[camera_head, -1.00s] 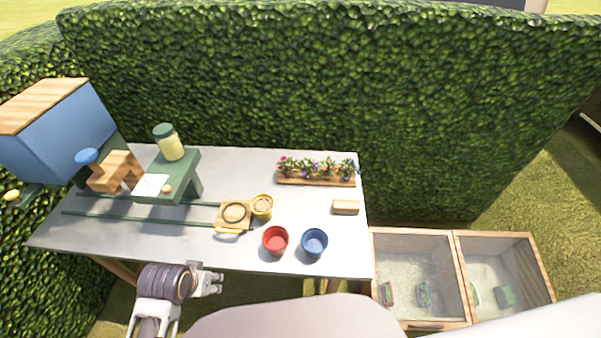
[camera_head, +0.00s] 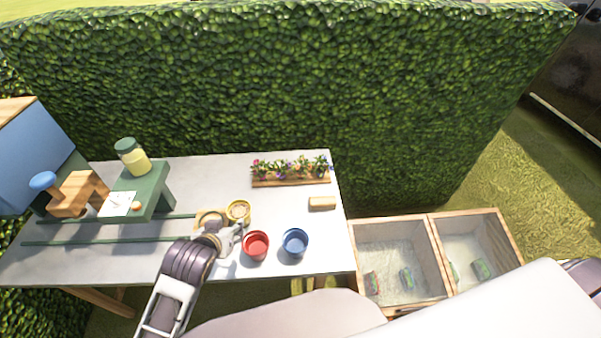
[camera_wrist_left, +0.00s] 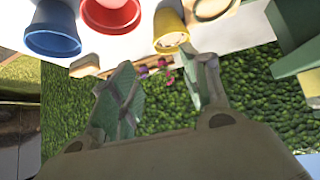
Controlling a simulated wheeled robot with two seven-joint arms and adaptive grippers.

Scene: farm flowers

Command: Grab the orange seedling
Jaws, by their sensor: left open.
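A row of small seedlings (camera_head: 288,168) with pink, red and purple blooms stands in a wooden tray (camera_head: 291,183) at the back right of the table. I cannot make out a clearly orange one at this size. My left gripper (camera_head: 232,235) is over the table's front part, by the yellow pot (camera_head: 238,210) and red pot (camera_head: 256,244), well short of the tray. In the left wrist view its fingers (camera_wrist_left: 163,82) are apart with nothing held. Pink blooms (camera_wrist_left: 167,69) show small beyond them. My right gripper is not in view.
A blue pot (camera_head: 295,241) stands right of the red one. A small tan block (camera_head: 322,203) lies near the table's right edge. A green stand (camera_head: 150,190) with a jar (camera_head: 132,156) is at left. A hedge (camera_head: 280,80) rises behind; wooden bins (camera_head: 433,250) stand right.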

